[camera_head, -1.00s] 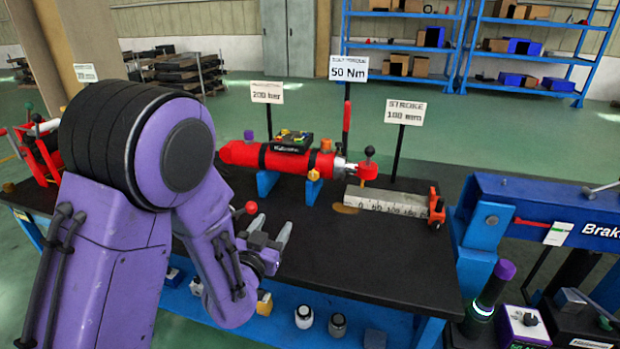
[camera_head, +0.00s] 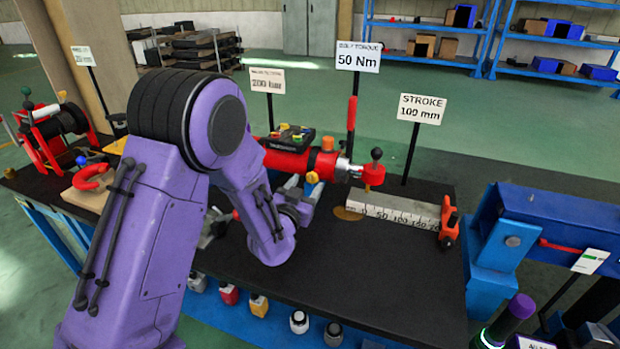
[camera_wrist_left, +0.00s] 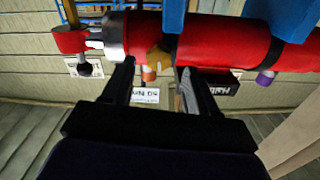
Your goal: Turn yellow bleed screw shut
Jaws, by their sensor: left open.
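My left gripper (camera_head: 302,192) is in front of the cylinder, just below and left of the screw, partly hidden by my wrist. In the left wrist view the open fingers (camera_wrist_left: 155,72) point at the cylinder (camera_wrist_left: 220,38). The yellow screw (camera_wrist_left: 158,58) shows between them, nearer the left finger. I cannot tell whether either finger touches it. My right gripper is not in view.
An orange cap (camera_head: 327,143) stands on the cylinder near a black box with coloured knobs (camera_head: 290,138). A red-topped plunger (camera_head: 374,172) and a ruler block (camera_head: 395,213) are to the right. The front of the bench top (camera_head: 350,270) is clear.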

